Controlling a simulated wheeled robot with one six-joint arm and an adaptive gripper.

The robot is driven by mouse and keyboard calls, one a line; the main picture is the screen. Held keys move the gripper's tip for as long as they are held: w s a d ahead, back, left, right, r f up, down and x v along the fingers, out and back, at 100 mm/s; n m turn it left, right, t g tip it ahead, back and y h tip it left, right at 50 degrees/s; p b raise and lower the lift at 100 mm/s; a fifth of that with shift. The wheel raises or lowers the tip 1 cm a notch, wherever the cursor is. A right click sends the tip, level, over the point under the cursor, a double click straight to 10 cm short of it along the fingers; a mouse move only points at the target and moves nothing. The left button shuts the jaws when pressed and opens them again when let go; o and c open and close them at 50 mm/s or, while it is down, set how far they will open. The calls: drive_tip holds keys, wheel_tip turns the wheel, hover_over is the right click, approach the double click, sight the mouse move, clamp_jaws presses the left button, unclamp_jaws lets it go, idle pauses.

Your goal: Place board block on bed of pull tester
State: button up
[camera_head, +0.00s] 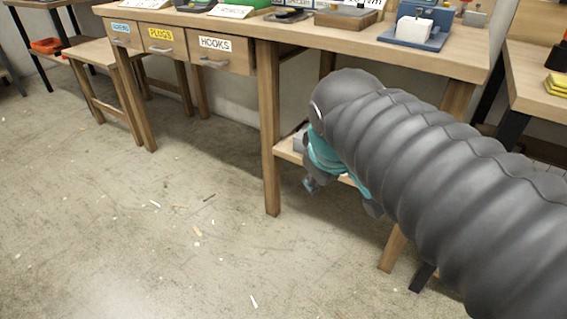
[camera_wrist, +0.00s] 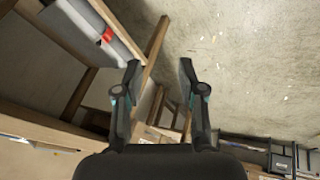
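A blue bench device (camera_head: 436,41), perhaps the pull tester, stands at the right end of the workbench in the head view. A pale white block (camera_head: 413,29) is at its front; I cannot tell whether this is the board block. My gripper (camera_wrist: 159,65) is open in the wrist view, with nothing between its fingers. In the head view my gripper (camera_head: 312,185) hangs below the bench top, partly hidden by my arm, well apart from the device.
The workbench (camera_head: 463,58) has a drawer labelled HOOKS (camera_head: 214,50) and one labelled PLUGS (camera_head: 160,40). A low shelf (camera_head: 287,150) lies under it. Another bench with yellow items (camera_head: 556,84) stands at the right. The floor (camera_head: 120,220) at the left is open, with small scraps.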

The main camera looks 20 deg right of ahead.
drive_tip(key=s+a+f+m+y, duration=0.1)
drive_tip(key=s+a+f+m, duration=0.2)
drive_tip(key=s+f+m, duration=0.1)
wheel_tip(320, 180, down, 2)
drive_tip(key=shift+s+a+f+y, duration=0.1)
drive_tip(key=shift+s+a+y, duration=0.3)
drive_tip(key=shift+s, duration=0.15)
